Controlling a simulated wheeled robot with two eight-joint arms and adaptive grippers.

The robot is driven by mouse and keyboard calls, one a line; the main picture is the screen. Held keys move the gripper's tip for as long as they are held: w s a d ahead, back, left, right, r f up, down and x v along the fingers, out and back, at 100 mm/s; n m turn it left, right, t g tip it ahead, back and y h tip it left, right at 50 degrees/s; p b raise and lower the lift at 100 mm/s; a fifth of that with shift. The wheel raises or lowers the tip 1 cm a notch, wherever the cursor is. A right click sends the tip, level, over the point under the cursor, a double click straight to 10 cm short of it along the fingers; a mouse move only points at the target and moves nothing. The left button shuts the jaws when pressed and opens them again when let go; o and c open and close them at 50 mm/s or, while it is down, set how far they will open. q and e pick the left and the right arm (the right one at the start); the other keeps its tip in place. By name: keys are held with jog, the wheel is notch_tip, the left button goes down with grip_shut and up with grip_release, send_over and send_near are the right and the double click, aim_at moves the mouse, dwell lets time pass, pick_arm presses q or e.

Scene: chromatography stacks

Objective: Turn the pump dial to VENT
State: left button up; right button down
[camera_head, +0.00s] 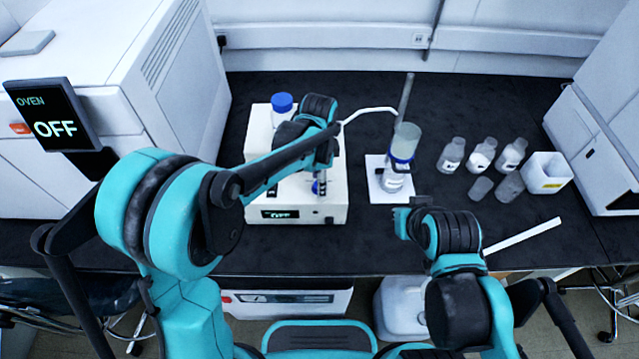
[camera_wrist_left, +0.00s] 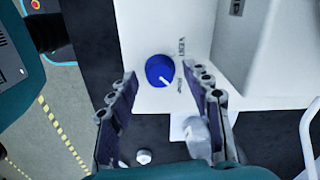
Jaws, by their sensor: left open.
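The white pump unit (camera_head: 333,207) stands on the black bench, with a small display (camera_head: 280,214) on its front that seems to read OFF. In the left wrist view its blue dial (camera_wrist_left: 157,67) is round, with a white pointer toward the lower right. The labels VENT (camera_wrist_left: 182,48) and PUMP (camera_wrist_left: 191,77) are printed beside it. My left gripper (camera_wrist_left: 163,78) is open, its fingers on either side of the dial in that view; I cannot tell whether they touch it. In the head view my left arm hides much of the pump top. My right gripper (camera_head: 403,218) is low, right of the pump.
A filter flask (camera_head: 396,180) with a clear funnel stands on a white pad right of the pump. Several bottles and vials (camera_head: 482,155) and a white box (camera_head: 546,172) are farther right. A blue-capped bottle (camera_head: 282,103) stands behind my left arm. An oven display (camera_head: 47,115) reads OFF.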

pick_arm(q)
jog(key=shift+f, duration=0.35)
grip_shut()
